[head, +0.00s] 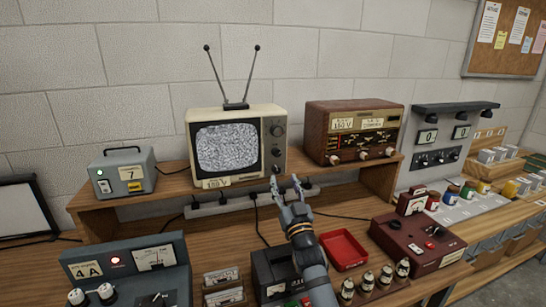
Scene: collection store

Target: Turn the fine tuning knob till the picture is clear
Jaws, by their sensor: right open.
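The cream television (286,112) stands on the raised wooden shelf, with two antennas spread above it. Its screen (227,148) is filled with grey static. A large dark knob (278,131) sits at the upper right of its front. Smaller controls (277,153) are below it; their labels are too small to read, so I cannot tell which is fine tuning. My right gripper (286,183) is open and empty, fingers pointing up just below the television's lower right corner. It seems apart from the controls and hides part of the shelf edge. My left gripper is out of view.
A power strip (222,206) with cables runs under the shelf.

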